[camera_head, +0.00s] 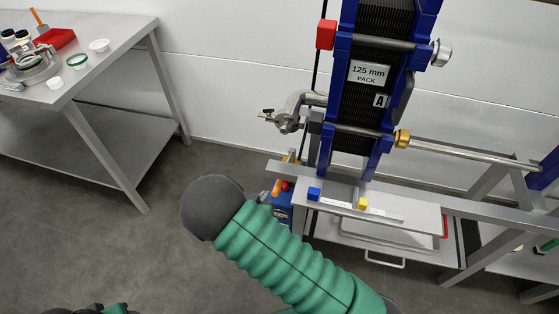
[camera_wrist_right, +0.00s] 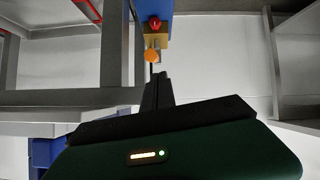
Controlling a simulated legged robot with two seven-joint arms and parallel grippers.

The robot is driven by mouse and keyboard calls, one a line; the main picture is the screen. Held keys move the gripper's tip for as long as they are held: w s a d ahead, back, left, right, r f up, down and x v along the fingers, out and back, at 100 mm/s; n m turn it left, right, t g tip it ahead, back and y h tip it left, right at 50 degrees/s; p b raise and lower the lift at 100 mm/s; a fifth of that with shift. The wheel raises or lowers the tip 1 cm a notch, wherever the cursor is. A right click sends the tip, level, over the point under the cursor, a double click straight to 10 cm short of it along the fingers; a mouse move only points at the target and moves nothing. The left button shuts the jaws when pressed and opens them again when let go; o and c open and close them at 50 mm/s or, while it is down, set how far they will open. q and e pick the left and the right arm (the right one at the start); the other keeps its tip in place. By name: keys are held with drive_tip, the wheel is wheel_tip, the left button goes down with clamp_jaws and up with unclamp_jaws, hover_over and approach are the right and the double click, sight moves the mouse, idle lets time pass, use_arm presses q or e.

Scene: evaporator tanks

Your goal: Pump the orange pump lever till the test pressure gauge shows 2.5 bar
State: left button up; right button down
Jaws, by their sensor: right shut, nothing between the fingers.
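The orange pump lever (camera_head: 277,187) shows as a small orange piece beside the blue pump body (camera_head: 283,214), partly hidden by my green right arm. In the right wrist view the round orange lever end (camera_wrist_right: 152,56) stands just ahead of the fingertips, below a red knob (camera_wrist_right: 155,23). My right gripper (camera_wrist_right: 158,76) is shut and empty, its dark fingers pointing at the lever end; I cannot tell whether they touch.
The blue-framed plate pack (camera_head: 369,74) stands over a grey bench (camera_head: 420,214) with blue and yellow blocks. A metal pipe (camera_head: 470,155) runs right from it. A steel table (camera_head: 100,40) with a red tray (camera_head: 55,38) stands at left. Floor between is clear.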

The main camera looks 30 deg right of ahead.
sight(275, 187)
drive_tip(key=shift+h, duration=0.4)
drive_tip(key=x, duration=0.2)
drive_tip(key=b+x, duration=0.1)
drive_tip(key=x, duration=0.2)
drive_tip(key=b+x, duration=0.1)
drive_tip(key=x, duration=0.2)
drive_tip(key=shift+d+r, duration=0.2)
drive_tip(key=shift+d, duration=0.3)
drive_tip(key=shift+w+d+f, duration=0.25)
drive_tip(key=shift+w+d, duration=0.05)
drive_tip(key=shift+w, duration=0.1)
use_arm(q)
drive_tip(key=shift+s+a+f, duration=0.1)
drive_tip(key=shift+a+f, duration=0.1)
drive_tip(key=shift+f, duration=0.4)
drive_tip(key=shift+a+f, duration=0.2)
drive_tip(key=shift+f, duration=0.35)
use_arm(e)
drive_tip(key=shift+d, duration=0.15)
use_arm(q)
drive_tip(key=shift+d, duration=0.1)
use_arm(e)
drive_tip(key=shift+d+f, duration=0.1)
